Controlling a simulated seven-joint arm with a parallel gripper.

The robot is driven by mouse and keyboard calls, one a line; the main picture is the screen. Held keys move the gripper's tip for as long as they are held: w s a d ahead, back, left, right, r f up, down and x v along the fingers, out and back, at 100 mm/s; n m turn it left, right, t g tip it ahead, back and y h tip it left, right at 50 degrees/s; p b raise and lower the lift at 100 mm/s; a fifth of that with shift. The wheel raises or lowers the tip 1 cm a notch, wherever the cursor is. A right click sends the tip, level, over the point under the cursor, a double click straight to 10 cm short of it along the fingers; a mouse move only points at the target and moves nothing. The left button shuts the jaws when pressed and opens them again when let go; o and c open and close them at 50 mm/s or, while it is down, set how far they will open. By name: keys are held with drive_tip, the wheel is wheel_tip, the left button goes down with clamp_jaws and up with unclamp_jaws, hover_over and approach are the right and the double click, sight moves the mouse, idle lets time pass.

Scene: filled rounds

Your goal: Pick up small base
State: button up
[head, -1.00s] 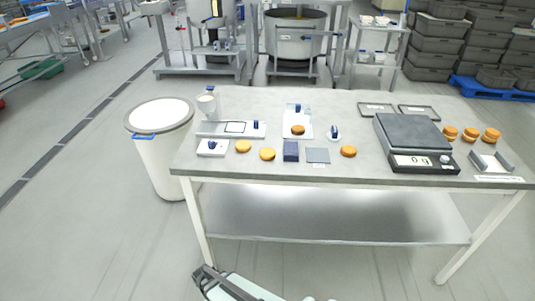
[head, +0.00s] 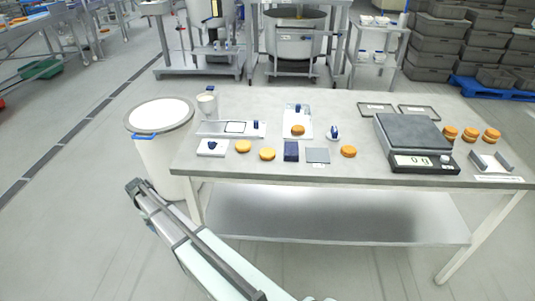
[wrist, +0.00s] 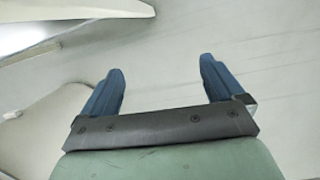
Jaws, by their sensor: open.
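Several round golden-brown pieces lie on the grey table (head: 360,179). Along its front are a left round (head: 243,146), a middle round (head: 267,154) and a right round (head: 348,151). Another round (head: 298,130) sits on a white stand at the middle. I cannot tell which of these is the small base. My gripper shows in the wrist view (wrist: 160,88) with its two blue fingers wide apart and nothing between them. It is over the floor, away from the tabletop.
A scale (head: 412,140) stands at the table's right, with stacked rounds (head: 450,133) beyond it. A dark blue block (head: 291,151) and a grey square plate (head: 317,155) lie at the front middle. A white bin (head: 160,150) stands left of the table, near my arm.

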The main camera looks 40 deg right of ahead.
drive_tip(key=w+d+r, duration=0.3)
drive_tip(key=w+r, duration=0.5)
drive_tip(key=r, duration=0.2)
drive_tip(key=w+d+r+t+y, duration=0.1)
drive_tip(key=w+d+r, duration=0.1)
drive_tip(key=d+r, duration=0.75)
drive_tip(key=w+d+r+n, duration=0.1)
drive_tip(key=d+r, duration=0.5)
drive_tip(key=r, duration=0.6)
drive_tip(key=w+d+r+t+y, duration=0.1)
drive_tip(key=w+d+r, duration=0.1)
drive_tip(key=d+r, duration=0.75)
drive_tip(key=s+d+r+n, duration=0.2)
drive_tip(key=s+d+r, duration=0.2)
drive_tip(key=s+r, duration=0.25)
drive_tip(key=n+h, duration=0.2)
drive_tip(key=n, duration=0.5)
approach(267, 150)
drive_tip(key=shift+g, duration=0.4)
drive_tip(key=shift+w+d+f, duration=0.1)
drive_tip(key=shift+d+f, duration=0.2)
drive_tip(key=shift+f, duration=1.25)
drive_tip(key=shift+w+d+f, duration=0.15)
drive_tip(key=shift+d+f, duration=0.2)
drive_tip(key=shift+f, duration=1.2)
drive_tip(key=shift+w+d+f, duration=0.1)
drive_tip(key=shift+d+f, duration=0.2)
drive_tip(key=shift+f, duration=1.25)
